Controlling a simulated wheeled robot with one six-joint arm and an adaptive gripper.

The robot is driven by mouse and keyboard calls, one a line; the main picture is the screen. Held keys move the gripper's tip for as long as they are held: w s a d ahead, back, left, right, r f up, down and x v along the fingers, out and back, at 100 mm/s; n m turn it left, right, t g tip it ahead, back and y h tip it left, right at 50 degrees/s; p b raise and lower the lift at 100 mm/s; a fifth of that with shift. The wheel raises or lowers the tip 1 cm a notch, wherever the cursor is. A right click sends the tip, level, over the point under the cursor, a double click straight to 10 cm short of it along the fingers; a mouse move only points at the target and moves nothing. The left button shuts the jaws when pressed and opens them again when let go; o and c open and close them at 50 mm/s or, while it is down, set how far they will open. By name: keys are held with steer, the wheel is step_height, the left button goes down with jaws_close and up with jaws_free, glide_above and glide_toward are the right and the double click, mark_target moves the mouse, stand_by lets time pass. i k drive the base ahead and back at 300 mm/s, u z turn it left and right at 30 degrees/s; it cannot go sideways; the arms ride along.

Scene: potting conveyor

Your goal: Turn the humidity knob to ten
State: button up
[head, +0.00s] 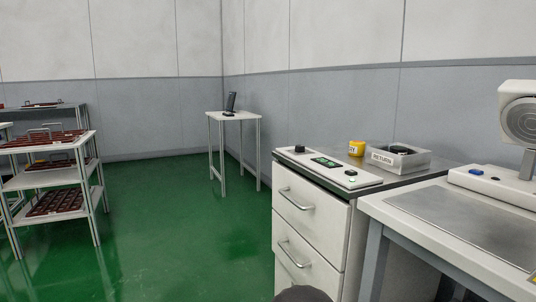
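A white control panel (340,174) lies on top of a white drawer cabinet (308,212) right of centre. A black knob (300,149) stands at the panel's left end, with a small green-lit display (326,162) in its middle and a small button (351,172) towards its right end. The knob's pointer, its scale and the display's figures are too small to read. My gripper is not in view. A dark rounded shape, cut off at the bottom edge in front of the cabinet, is unclear.
A yellow container (356,148) and a grey bin marked RETURN (399,159) stand behind the panel. A bench with a metal plate (470,222) is at right. A small white table (234,115) and a tray rack (60,176) stand farther back. Green floor left of the cabinet is clear.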

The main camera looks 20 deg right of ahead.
mark_target(299, 147)
steer(key=u, duration=2.95)
steer(key=i, duration=0.1)
steer(key=z, duration=2.05)
steer(key=i, duration=1.45)
steer(key=z, duration=1.25)
steer(key=i, duration=0.95)
steer(key=z, duration=1.05)
